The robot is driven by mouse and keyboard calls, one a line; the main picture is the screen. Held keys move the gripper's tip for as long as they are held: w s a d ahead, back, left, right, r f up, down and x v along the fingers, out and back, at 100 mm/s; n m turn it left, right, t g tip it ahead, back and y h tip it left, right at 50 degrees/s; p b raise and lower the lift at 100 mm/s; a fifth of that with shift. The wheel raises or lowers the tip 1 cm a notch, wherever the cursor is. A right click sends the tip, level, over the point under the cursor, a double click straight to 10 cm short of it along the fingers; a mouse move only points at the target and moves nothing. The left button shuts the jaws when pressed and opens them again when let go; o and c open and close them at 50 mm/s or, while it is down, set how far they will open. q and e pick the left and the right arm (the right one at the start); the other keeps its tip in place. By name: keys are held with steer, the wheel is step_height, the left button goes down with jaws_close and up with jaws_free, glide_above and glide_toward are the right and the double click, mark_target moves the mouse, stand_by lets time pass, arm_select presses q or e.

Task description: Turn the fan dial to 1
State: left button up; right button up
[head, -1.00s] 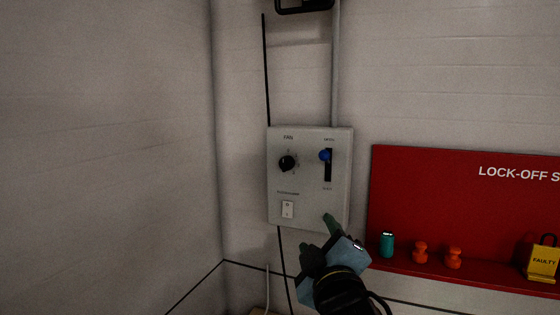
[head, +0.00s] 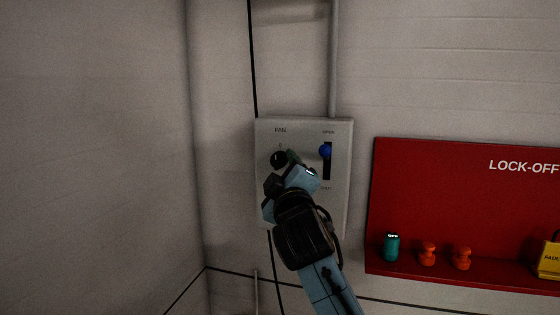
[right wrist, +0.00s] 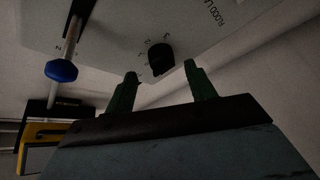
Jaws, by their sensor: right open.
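The fan dial (head: 278,159) is a round black knob at the upper left of a grey control panel (head: 340,205). In the right wrist view the dial (right wrist: 161,59) stands just beyond my fingertips, between their lines. Small number marks show beside it there; which one it points to I cannot tell. My right gripper (head: 284,166) is at the dial in the head view, hiding its lower right side. In the right wrist view the right gripper (right wrist: 160,70) is open, its two green fingers apart, with nothing clearly between them. My left gripper is not in view.
A blue-knobbed slide lever (head: 325,151) sits right of the dial on the panel, close to my gripper. A red lock-off board (head: 440,190) with a shelf of small items is further right. Bare wall lies to the left.

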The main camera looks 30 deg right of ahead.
mark_target(279, 163)
steer(key=x, duration=0.2)
steer(key=shift+w, duration=0.25)
steer(key=shift+w+d+p, duration=0.15)
steer(key=shift+w+p, duration=0.1)
steer(key=shift+p, duration=0.05)
steer(key=c, duration=0.9)
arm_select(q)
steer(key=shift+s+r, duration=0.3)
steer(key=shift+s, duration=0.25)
arm_select(e)
steer(key=shift+c, duration=0.3)
